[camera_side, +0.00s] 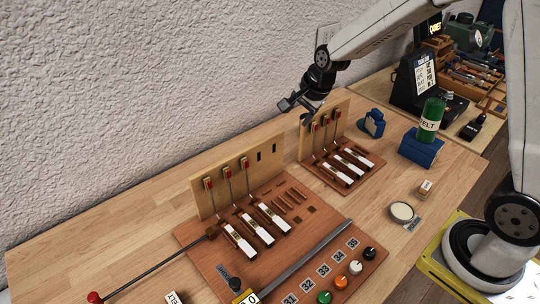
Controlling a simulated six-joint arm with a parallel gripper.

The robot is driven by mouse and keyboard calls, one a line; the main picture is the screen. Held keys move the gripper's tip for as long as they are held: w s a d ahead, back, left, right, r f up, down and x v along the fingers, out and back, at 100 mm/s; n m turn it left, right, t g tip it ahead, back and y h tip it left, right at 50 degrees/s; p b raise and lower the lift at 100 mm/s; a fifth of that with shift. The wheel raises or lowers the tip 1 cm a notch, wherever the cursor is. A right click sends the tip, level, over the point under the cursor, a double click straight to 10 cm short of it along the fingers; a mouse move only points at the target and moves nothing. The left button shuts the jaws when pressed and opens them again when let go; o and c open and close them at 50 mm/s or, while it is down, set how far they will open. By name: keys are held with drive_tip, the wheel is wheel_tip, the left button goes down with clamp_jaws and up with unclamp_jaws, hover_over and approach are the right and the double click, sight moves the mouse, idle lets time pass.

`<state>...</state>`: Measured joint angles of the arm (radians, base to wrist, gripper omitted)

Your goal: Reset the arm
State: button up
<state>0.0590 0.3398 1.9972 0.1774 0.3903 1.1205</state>
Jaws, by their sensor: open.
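My gripper (296,104) is at the end of my arm, up near the wall and above the back of the smaller piano action block (360,181). Its jaws are open, with nothing seen between them. The smaller block has several red-topped hammers and white keys. The larger piano action board (205,250) stands to the left and nearer, with red-topped hammers (244,163) against its upright back panel and white keys (275,218) in front. Both stand on the wooden bench (115,222), apart from my gripper as far as I can tell.
A green felt bottle (431,117) stands in a blue holder (421,150) at right. A blue item (374,122), a round tin (402,212) and a small labelled block (425,187) are nearby. Coloured knobs (340,282) line the board's front. A red-tipped rod (150,268) reaches left.

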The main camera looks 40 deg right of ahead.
drive_tip(key=s+f+n+g, duration=0.1)
drive_tip(key=s+f+n, duration=0.1)
drive_tip(key=s+n, duration=0.5)
drive_tip(key=s+a+f+n+g, duration=0.1)
drive_tip(key=s+n, duration=0.7)
drive_tip(key=s, duration=0.4)
drive_tip(key=shift+a+f+h, duration=0.3)
drive_tip(key=shift+f, duration=0.1)
